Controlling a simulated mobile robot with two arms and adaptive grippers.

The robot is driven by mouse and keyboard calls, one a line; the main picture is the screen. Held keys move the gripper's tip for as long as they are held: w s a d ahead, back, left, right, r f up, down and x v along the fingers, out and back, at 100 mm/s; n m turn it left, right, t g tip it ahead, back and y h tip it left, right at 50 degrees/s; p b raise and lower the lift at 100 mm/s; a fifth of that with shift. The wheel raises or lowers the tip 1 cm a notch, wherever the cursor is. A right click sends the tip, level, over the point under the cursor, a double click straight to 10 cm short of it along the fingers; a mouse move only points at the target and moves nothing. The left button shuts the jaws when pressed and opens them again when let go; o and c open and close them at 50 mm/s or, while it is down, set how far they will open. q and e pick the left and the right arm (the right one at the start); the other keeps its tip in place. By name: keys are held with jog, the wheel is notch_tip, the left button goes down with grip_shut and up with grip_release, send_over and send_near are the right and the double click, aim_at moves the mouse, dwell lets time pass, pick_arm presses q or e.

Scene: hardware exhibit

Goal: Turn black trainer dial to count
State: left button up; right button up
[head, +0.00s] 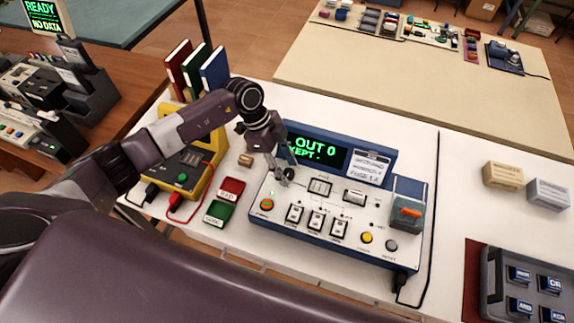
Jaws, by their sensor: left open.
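The trainer (350,248) is a blue box with a pale sloping panel, standing on the white table. Its dark screen (318,151) shows green text, "OUT 0" and "KEPT -". My left gripper (284,177) reaches in from the left, pointing down over the panel's upper left, with its fingers open. The black dial is not clearly visible; the gripper covers that corner, and I cannot tell whether the fingers are around it or touching it. My right gripper is out of view.
On the panel are white switches (316,222), an orange-red button (267,205) and a yellow button (367,238). Books (214,72) stand behind.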

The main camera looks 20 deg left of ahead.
pick_arm(q)
jog(key=shift+d+f, duration=0.15)
jog(key=shift+f, duration=0.05)
grip_shut()
dwell(0.3)
